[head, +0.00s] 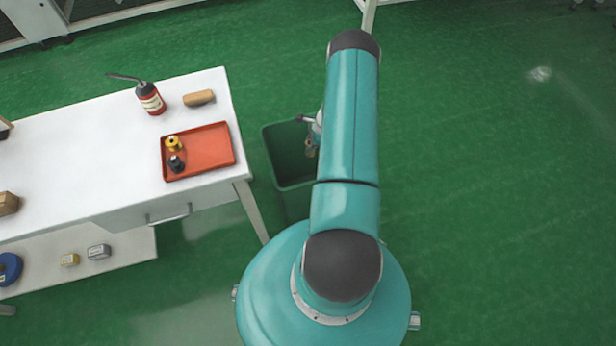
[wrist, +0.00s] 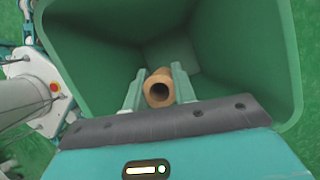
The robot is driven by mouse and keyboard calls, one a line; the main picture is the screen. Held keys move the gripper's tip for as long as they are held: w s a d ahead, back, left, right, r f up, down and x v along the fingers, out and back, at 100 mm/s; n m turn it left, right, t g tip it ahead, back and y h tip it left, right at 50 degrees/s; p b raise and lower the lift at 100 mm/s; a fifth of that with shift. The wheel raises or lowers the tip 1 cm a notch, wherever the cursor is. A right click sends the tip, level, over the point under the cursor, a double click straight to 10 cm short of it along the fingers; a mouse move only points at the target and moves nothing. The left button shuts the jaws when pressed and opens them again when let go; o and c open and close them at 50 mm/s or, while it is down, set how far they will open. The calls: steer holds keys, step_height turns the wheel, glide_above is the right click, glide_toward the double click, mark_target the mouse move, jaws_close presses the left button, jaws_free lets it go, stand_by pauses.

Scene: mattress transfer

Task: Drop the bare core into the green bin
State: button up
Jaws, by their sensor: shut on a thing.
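The bare core (wrist: 159,88) is a short brown tube with a hollow end facing the wrist camera. My gripper (wrist: 159,86) is shut on it, one finger on each side. The green bin (wrist: 90,60) fills most of the wrist view, and the core shows against its inside, over the opening. I cannot tell how deep the core is. In the head view the green bin (head: 273,150) stands on the floor beside the table, partly hidden by my arm. My gripper (head: 311,148) shows small over the bin's right part.
A white table (head: 90,150) stands left of the bin. It bears a red tray (head: 215,150) with a yellow spool and a black spool, a red bottle (head: 151,98) and a brown roll (head: 199,97). The green floor at right is clear.

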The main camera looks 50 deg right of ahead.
steer(key=o, duration=1.1)
steer(key=shift+w, duration=0.1)
steer(key=shift+c, duration=0.2)
steer(key=v, duration=1.3)
steer(key=shift+r, duration=0.35)
steer(key=shift+d, duration=0.1)
